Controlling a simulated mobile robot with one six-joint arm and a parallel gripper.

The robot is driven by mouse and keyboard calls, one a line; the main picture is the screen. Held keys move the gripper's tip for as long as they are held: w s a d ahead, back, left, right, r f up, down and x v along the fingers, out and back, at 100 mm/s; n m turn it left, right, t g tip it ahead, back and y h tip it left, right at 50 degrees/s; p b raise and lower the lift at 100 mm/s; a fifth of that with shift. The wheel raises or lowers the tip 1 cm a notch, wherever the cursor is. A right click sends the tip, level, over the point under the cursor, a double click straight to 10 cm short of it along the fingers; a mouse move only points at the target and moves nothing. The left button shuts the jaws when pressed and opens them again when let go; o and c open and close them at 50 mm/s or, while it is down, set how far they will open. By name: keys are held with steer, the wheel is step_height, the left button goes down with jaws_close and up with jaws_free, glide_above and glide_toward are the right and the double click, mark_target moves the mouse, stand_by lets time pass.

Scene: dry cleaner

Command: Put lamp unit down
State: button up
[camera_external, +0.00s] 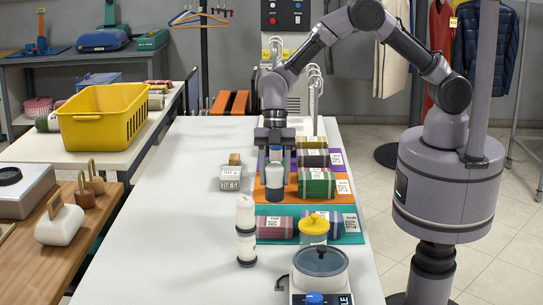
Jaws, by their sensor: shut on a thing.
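My gripper (275,155) points down over the far part of the long white table, its fingers on either side of a bottle-shaped thing. This thing (274,184) has a blue top, a pale body and a dark lower part, and I take it to be the lamp unit. The gripper is shut on it near its top.
Rolled cloths in green (317,183) and pink (274,227) lie on the mats to the right and front. A white cylinder (246,232), a yellow-lidded jar (314,228) and a scale (320,270) stand nearer. A small tagged block (230,178) is at left. The table's left side is clear.

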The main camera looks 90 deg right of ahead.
mark_target(275, 187)
step_height(275, 187, down, 4)
steer(key=shift+r+b, duration=0.15)
steer(key=shift+b, duration=0.25)
steer(key=o, duration=1.5)
steer(key=shift+c, duration=0.2)
